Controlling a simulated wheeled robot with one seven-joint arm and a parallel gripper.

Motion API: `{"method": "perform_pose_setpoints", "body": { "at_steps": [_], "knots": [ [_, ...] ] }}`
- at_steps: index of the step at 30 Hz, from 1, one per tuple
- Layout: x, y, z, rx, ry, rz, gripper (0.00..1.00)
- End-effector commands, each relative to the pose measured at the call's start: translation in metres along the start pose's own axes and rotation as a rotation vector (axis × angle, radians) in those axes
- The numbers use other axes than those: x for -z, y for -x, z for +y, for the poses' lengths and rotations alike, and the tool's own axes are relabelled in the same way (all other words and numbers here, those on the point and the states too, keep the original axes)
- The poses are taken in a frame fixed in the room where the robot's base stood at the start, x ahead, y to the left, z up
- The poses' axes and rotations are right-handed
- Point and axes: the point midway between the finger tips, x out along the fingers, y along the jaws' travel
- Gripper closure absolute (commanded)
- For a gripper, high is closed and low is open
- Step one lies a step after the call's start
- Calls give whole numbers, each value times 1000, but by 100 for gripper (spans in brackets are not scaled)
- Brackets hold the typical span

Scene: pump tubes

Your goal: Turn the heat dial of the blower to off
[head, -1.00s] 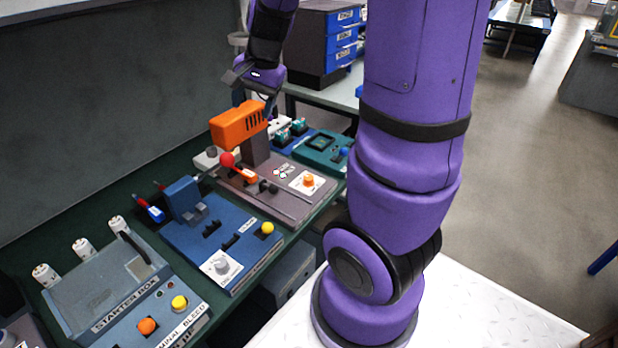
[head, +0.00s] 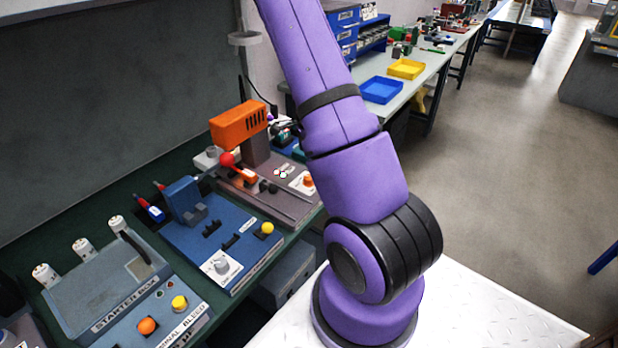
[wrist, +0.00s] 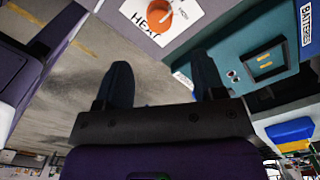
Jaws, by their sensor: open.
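The blower has an orange housing (head: 238,124) on a dark post above a brown-grey base. Its heat dial, an orange knob (head: 308,181) on a white plate, shows at the right end of the base, close beside my arm in the head view. In the wrist view the orange dial (wrist: 159,15) sits at the top middle, on a white plate with partly cut-off "HEAT" lettering. My gripper (wrist: 163,85) is open and empty, its two dark fingers apart and pointing toward the dial's side. The dial lies beyond the fingertips, not between them. The dial's pointer setting is too small to tell.
A red-tipped lever (head: 227,159) stands by the blower. A teal unit (wrist: 255,62) labelled "BATTERIES" is beside the dial in the wrist view. A blue panel (head: 220,235) with a grey dial sits nearer. Open floor lies right of the bench.

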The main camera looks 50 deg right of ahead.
Motion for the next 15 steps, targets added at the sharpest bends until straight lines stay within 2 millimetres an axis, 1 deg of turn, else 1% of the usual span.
{"method": "perform_pose_setpoints", "body": {
  "at_steps": [5,15],
  "knots": [
    [1,-17,0,-3,-4,0,37],
    [0,-76,1,-3,-3,-1,37]
  ]
}}
